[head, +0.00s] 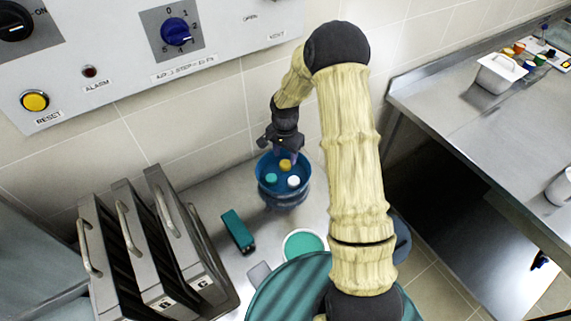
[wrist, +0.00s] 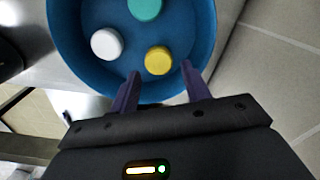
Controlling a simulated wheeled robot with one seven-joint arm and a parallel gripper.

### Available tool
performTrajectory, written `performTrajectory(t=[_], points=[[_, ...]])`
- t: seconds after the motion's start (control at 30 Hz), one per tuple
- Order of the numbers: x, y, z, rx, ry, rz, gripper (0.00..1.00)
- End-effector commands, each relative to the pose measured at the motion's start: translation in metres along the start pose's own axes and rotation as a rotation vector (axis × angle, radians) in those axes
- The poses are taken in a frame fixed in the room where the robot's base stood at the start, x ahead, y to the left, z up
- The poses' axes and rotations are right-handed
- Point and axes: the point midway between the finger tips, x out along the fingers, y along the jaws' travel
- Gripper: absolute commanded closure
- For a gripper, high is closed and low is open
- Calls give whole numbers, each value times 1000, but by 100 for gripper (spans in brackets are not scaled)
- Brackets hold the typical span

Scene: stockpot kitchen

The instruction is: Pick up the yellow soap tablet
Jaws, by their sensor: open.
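The yellow soap tablet (wrist: 158,60) is a small round disc lying in the blue bowl (wrist: 65,62), near the rim closest to my gripper in the wrist view. It also shows in the head view (head: 285,164) at the far side of the bowl. A white tablet (wrist: 106,44) and a teal tablet (wrist: 145,8) lie in the same bowl, apart from the yellow one. My gripper (wrist: 160,75) is open and empty, its two purple fingers over the bowl's near rim, with the yellow tablet just ahead between them. The remaining height above the tablet is hard to tell.
A teal block (head: 238,232) and a round container with a teal inside (head: 303,244) stand near the bowl. Upright metal cases with handles (head: 160,245) are at the left. The wall with a control panel (head: 130,60) is close behind the bowl. A steel counter (head: 460,110) is at the right.

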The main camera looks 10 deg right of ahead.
Motion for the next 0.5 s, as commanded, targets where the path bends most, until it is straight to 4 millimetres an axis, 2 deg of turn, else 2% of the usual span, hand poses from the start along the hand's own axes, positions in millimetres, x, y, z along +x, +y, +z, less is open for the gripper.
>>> performTrajectory(t=[0.23, 0.5], points=[[31, 2, 2, 0, -2, 1, 53], [36, 2, 2, 0, 0, 0, 53]])
